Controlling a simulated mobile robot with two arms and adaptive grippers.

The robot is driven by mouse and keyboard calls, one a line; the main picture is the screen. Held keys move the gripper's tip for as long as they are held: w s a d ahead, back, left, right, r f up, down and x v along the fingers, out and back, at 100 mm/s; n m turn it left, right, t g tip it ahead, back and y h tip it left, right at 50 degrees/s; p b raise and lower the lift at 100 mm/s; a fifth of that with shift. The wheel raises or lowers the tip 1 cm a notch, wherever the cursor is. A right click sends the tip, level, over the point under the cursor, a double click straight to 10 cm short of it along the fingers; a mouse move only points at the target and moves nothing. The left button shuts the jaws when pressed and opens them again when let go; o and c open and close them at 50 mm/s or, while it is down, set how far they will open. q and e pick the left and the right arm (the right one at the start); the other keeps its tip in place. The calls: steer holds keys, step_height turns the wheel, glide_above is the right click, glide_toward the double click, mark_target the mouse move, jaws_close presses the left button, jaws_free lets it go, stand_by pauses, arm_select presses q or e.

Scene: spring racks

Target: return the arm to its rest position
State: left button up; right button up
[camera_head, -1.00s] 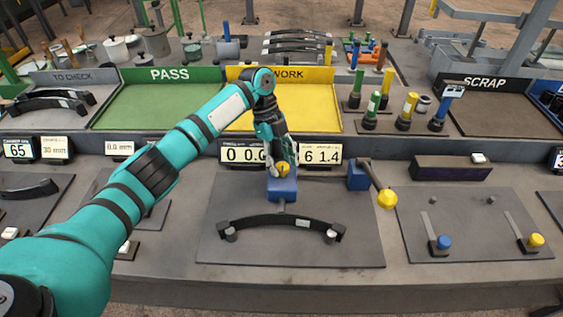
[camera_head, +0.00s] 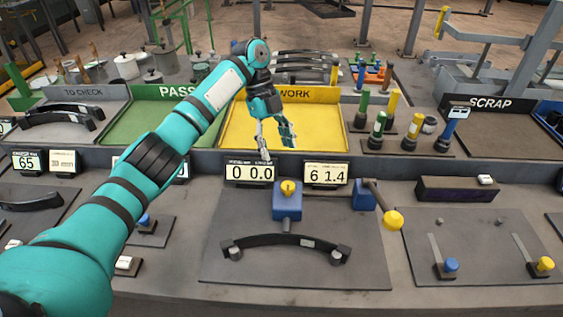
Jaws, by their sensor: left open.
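My left arm (camera_head: 150,165) reaches in from the lower left, teal with dark bands. Its left gripper (camera_head: 277,150) hangs fingers down in front of the yellow WORK tray (camera_head: 318,125), above the displays. Its fingers are spread apart with nothing between them. Below it, a blue block with a yellow knob (camera_head: 287,203) stands on the grey fixture plate (camera_head: 350,270), clear of the gripper. A dark curved leaf spring (camera_head: 285,241) lies on that plate, near two round posts. My right gripper is out of view.
Two number displays (camera_head: 326,173) stand behind the fixture. The green PASS tray (camera_head: 135,125) lies behind the arm; the SCRAP tray (camera_head: 500,140) is at right. Colored upright tools (camera_head: 413,130) stand between WORK and SCRAP.

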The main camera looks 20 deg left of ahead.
arm_select(q)
steer(key=shift+v, duration=0.75)
